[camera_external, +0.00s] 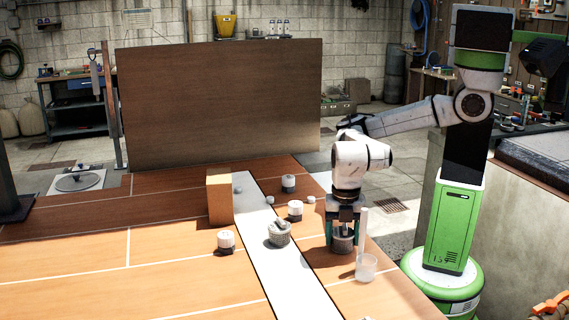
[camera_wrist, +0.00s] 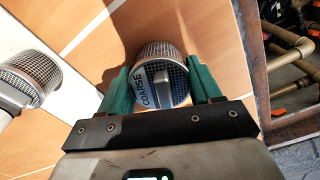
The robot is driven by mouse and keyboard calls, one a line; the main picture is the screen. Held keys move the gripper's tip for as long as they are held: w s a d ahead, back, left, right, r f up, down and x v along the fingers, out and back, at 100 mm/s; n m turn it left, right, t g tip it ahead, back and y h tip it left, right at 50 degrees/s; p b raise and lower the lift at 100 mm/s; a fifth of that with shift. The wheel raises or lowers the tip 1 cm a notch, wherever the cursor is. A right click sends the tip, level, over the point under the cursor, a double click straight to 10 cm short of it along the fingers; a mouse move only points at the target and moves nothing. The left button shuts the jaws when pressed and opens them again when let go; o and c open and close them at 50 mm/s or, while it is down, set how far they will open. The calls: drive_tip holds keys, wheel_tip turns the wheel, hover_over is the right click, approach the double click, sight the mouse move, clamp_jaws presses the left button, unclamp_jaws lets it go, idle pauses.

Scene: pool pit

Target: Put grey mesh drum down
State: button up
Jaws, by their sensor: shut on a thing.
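My gripper (camera_external: 342,238) points down over the right part of the wooden table and is shut on the grey mesh drum (camera_external: 343,245). In the wrist view the grey mesh drum (camera_wrist: 164,72) sits between the green fingers of my gripper (camera_wrist: 161,86). It has a mesh face, a grey bar across it and a label reading "COARSE". Its base is low, close to the tabletop; I cannot tell whether it touches. A second grey mesh drum (camera_external: 279,233) stands on the white strip to the left, and shows at the left of the wrist view (camera_wrist: 28,82).
A clear cup (camera_external: 366,268) stands close at the right, with a pale upright tube (camera_external: 362,229) by it. White-and-grey drums (camera_external: 226,241), (camera_external: 295,210), (camera_external: 288,183) and an orange block (camera_external: 219,196) stand left and behind. The front left tabletop (camera_external: 150,285) is clear.

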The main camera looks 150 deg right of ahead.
sight(344, 226)
drive_tip(key=shift+f, duration=0.1)
drive_tip(key=shift+f, duration=0.15)
drive_tip(key=o, duration=1.1)
drive_tip(key=shift+c, duration=0.2)
wheel_tip(344, 226, up, 12)
drive_tip(key=shift+r+b, duration=0.25)
drive_tip(key=shift+b, duration=0.15)
